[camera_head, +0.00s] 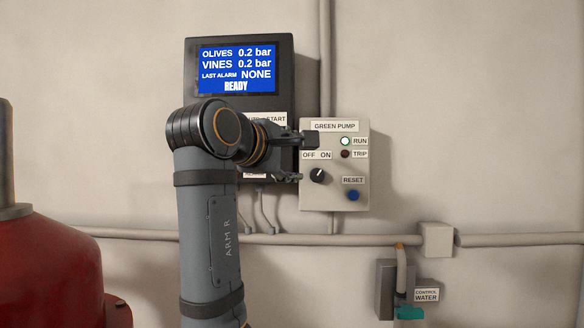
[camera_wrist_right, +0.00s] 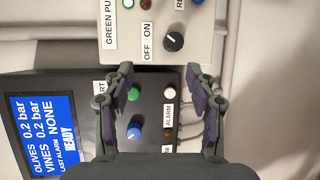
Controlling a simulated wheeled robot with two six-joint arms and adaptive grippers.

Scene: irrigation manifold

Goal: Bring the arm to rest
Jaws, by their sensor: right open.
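My right arm, marked ARM R, rises in the middle of the head view, in front of the wall panels. Its gripper (camera_head: 302,158) points at the panels and is open and empty. A green button (camera_wrist_right: 134,94), a blue knob (camera_wrist_right: 134,130) and a white round part (camera_wrist_right: 169,94) show between the fingers. I cannot tell the gap to the panel. My left gripper is in neither view.
The controller screen (camera_head: 237,69) reads READY, last alarm NONE. The green pump box (camera_head: 335,190) has a lit RUN lamp (camera_head: 345,141), a black OFF/ON knob (camera_head: 317,175) and a blue reset button (camera_head: 353,195). A red tank (camera_head: 50,270) stands left; a teal-handled valve (camera_head: 408,312) is lower right.

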